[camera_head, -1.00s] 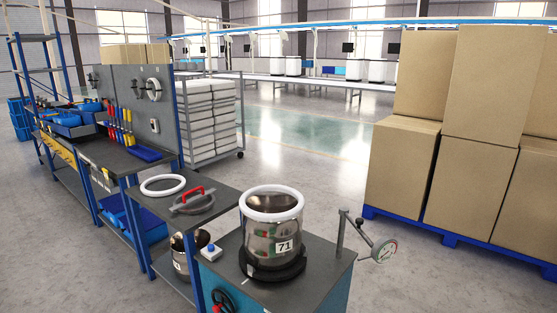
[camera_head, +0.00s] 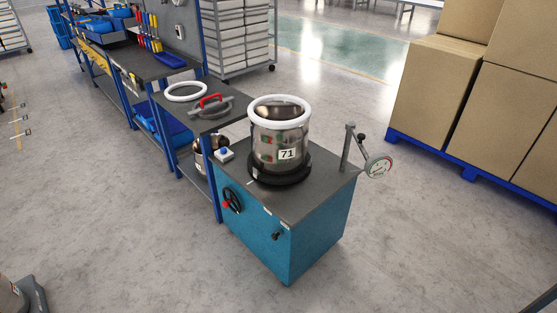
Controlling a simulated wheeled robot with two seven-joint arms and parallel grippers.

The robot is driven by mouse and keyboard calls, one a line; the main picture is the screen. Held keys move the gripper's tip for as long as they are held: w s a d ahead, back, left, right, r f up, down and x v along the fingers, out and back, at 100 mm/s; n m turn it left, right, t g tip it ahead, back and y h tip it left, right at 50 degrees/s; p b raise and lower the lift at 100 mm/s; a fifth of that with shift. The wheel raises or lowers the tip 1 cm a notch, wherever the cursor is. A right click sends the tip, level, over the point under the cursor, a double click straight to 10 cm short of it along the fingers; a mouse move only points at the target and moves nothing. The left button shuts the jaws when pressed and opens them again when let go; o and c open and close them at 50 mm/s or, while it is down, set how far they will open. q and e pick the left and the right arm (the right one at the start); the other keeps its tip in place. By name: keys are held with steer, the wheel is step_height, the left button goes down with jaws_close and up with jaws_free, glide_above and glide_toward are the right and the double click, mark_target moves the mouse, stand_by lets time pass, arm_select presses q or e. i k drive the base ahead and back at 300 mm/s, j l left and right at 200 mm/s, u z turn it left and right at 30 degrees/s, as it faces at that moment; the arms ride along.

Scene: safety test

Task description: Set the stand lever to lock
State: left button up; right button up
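The stand is a teal cabinet (camera_head: 306,236) with a dark grey top, near the middle of the view. Its front face carries a black round handle with a red knob (camera_head: 232,200) and a small black lever or knob (camera_head: 276,236) lower to the right. Small pale labels sit near the top edge; I cannot read them or tell the lever's setting. A steel pot marked 71 (camera_head: 287,154), with a white ring on its rim, stands upright in a black base on the top. Neither of my grippers is in view.
A round gauge (camera_head: 378,166) on an arm juts past the stand's right edge. A shelf with a red-handled lid (camera_head: 210,103) and a white ring (camera_head: 186,92) adjoins on the left. Boxes on a blue pallet (camera_head: 460,170) stand right. The floor in front is clear.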

mark_target(274, 237)
steer(key=k+l+u, duration=0.1)
steer(key=l, duration=0.25)
steer(key=k+l+u, duration=0.15)
steer(key=l, duration=0.25)
steer(key=l+u, duration=0.1)
steer(key=l, duration=0.25)
steer(key=k+l+u, duration=0.15)
steer(key=l, duration=0.2)
